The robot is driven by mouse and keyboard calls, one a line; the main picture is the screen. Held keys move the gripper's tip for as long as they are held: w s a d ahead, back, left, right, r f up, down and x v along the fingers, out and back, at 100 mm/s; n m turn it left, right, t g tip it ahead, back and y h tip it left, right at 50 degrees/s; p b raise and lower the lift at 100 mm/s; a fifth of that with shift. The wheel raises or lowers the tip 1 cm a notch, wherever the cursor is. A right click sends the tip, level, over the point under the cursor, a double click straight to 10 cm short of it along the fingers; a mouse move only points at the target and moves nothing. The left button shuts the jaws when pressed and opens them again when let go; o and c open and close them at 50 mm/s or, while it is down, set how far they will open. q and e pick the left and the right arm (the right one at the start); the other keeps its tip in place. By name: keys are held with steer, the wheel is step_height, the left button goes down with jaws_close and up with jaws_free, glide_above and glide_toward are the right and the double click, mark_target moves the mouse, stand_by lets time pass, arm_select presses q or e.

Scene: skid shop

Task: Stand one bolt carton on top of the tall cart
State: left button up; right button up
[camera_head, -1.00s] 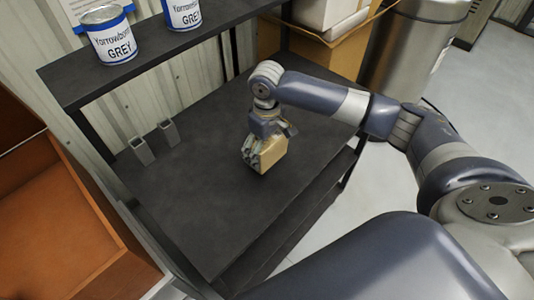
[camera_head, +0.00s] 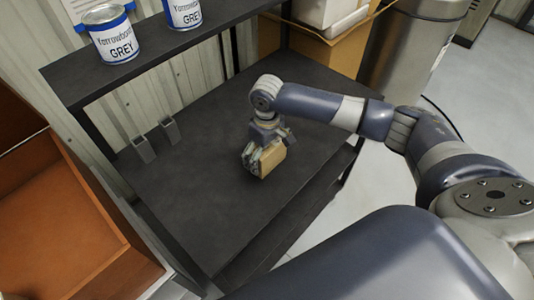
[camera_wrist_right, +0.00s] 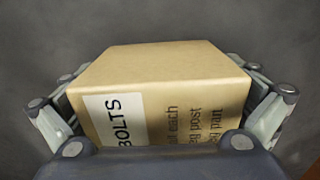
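A tan bolt carton (camera_head: 270,159) is at my right gripper (camera_head: 268,146), over the middle of a dark workbench top. In the right wrist view the carton (camera_wrist_right: 165,85) shows a white "BOLTS" label and other print, and my right gripper's fingers (camera_wrist_right: 160,115) close on it from both sides. I cannot tell whether its underside touches the bench. My left gripper is not in view. I cannot identify the tall cart for certain in these views.
The dark workbench (camera_head: 205,205) has a raised shelf with two grey paint cans (camera_head: 110,36). Two small grey square tubes (camera_head: 144,149) stand near its back left. An orange open box (camera_head: 70,225) is at left. A steel bin (camera_head: 408,50) and cardboard box (camera_head: 330,52) are behind.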

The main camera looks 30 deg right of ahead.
step_height(320, 180, up, 11)
steer(key=shift+r+b, duration=0.1)
steer(key=shift+b, duration=0.9)
steer(key=shift+r, duration=0.6)
steer(key=shift+f, duration=0.1)
